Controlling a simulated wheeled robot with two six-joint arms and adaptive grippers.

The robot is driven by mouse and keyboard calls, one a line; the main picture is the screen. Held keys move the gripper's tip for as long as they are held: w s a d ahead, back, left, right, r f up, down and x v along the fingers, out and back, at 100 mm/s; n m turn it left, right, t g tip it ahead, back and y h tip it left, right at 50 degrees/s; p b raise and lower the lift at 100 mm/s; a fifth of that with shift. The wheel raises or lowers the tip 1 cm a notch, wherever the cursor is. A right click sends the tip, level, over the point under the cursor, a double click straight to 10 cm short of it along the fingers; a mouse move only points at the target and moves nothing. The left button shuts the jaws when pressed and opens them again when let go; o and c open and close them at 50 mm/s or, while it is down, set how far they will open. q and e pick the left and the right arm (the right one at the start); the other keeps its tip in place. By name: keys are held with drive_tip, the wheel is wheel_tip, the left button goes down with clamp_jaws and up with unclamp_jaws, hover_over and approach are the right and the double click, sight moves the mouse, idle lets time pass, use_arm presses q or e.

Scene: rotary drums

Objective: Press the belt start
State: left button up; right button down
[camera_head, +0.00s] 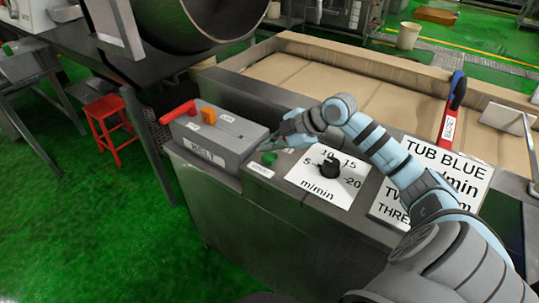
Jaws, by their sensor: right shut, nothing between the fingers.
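My right arm comes in from the lower right across the console. My left gripper is not in view.
A grey box marked "MELT" (206,155) with a red lever (178,112) and orange knob (208,116) stands left of the button. A black dial (329,168) is to the right. A red-and-blue tool (451,105) and a sign (445,160) lie farther right.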

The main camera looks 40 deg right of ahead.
sight(269, 157)
drive_tip(key=shift+f, duration=0.1)
idle(0.5)
drive_tip(key=shift+f, duration=0.35)
drive_tip(key=shift+f, duration=0.5)
idle(0.6)
drive_tip(key=shift+r+p, duration=0.95)
wheel_tip(269, 157, up, 5)
drive_tip(key=p, duration=0.5)
drive_tip(key=shift+r+p, duration=0.1)
drive_tip(key=shift+p, duration=0.2)
idle(0.5)
